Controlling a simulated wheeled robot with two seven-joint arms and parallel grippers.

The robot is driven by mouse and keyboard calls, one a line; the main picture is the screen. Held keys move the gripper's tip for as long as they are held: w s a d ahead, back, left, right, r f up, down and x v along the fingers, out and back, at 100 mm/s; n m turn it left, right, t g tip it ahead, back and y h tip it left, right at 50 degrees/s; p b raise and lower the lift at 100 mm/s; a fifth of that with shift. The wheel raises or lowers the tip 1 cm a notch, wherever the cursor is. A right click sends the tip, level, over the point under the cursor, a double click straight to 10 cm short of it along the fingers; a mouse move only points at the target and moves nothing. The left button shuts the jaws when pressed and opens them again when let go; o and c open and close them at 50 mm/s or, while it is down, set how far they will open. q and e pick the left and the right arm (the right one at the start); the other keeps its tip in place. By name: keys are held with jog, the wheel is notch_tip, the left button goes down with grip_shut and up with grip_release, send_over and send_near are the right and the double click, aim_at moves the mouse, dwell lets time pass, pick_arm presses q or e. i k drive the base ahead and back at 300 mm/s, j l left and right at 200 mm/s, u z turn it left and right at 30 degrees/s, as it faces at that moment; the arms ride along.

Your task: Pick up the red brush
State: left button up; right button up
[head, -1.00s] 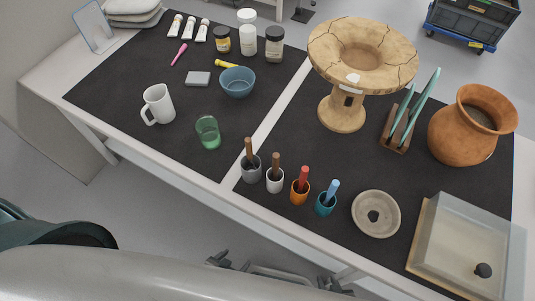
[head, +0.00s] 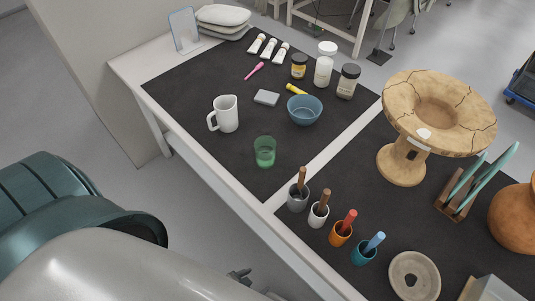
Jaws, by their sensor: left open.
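The red brush (head: 349,220) stands upright, slightly tilted, in an orange cup (head: 340,236) near the front edge of the table. Only its red handle shows; its lower end is hidden in the cup. My left gripper (head: 241,277) shows only in part at the bottom of the head view, below and left of the cups. It is open, apart from the brush, and my pale arm hides part of it. My right gripper is not in view.
A white cup (head: 318,216) and a teal cup (head: 363,254) with a blue handle flank the orange cup. A grey cup (head: 298,199) stands farther left. A stone ring (head: 432,272) lies to the right. A green glass (head: 265,152) stands behind, with bare mat around it.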

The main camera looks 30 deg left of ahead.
aim_at(352, 214)
jog(key=k, duration=0.45)
jog(key=j+z, duration=0.15)
jog(key=j, duration=0.3)
jog(key=k+j+z, duration=0.15)
jog(key=j, duration=0.3)
jog(key=j+z, duration=0.1)
jog(key=j, duration=0.4)
jog(key=k+j+z, duration=0.15)
jog(key=j, duration=0.25)
